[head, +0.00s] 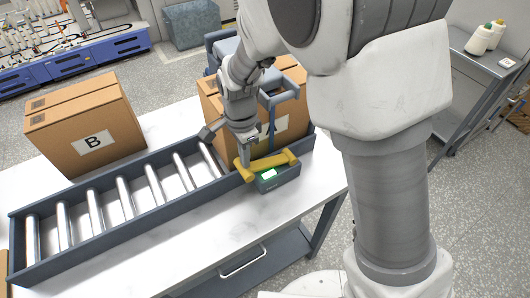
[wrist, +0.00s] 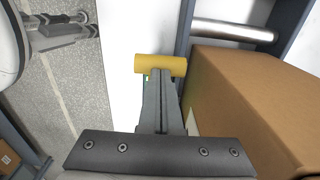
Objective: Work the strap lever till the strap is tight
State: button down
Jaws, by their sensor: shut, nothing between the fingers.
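The strap lever is a yellow bar (head: 272,161) on a small dark green-grey ratchet unit (head: 284,178) with a lit panel, at the near side of the conveyor's right end. A blue-grey strap (head: 271,118) runs up the side of a cardboard box (head: 292,127) behind it. My gripper (head: 246,147) is shut and empty, pointing down at the lever's left part. In the wrist view, the shut fingertips (wrist: 159,73) overlap the yellow bar (wrist: 146,63); I cannot tell whether they touch it. The fingers hide most of the ratchet unit there.
A roller conveyor (head: 100,246) with raised dark rails crosses the white table (head: 187,263). A second box marked B (head: 85,120) stands behind it at left. The tabletop in front of the conveyor is clear. A grey side table (head: 480,60) with spools stands at right.

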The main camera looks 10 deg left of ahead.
notch_tip(320, 180, up, 6)
jog(key=w+d+p, duration=0.1)
jog(key=p, duration=0.3)
jog(key=shift+d+r+p, duration=0.2)
jog(key=shift+p, duration=0.1)
jog(key=shift+f, duration=0.1)
jog(key=shift+s+a+f+b, duration=0.2)
jog(key=shift+f+b, duration=0.6)
jog(key=shift+f, duration=0.3)
jog(key=shift+s+a+f+b, duration=0.15)
jog(key=shift+a+f+b, duration=0.1)
jog(key=shift+f+b, duration=0.7)
jog(key=shift+s+a+f+b, duration=0.2)
jog(key=shift+f+b, duration=0.4)
jog(key=shift+f, duration=0.7)
notch_tip(320, 180, up, 7)
jog(key=w+d+p, duration=0.1)
jog(key=p, duration=0.4)
jog(key=shift+d, duration=0.15)
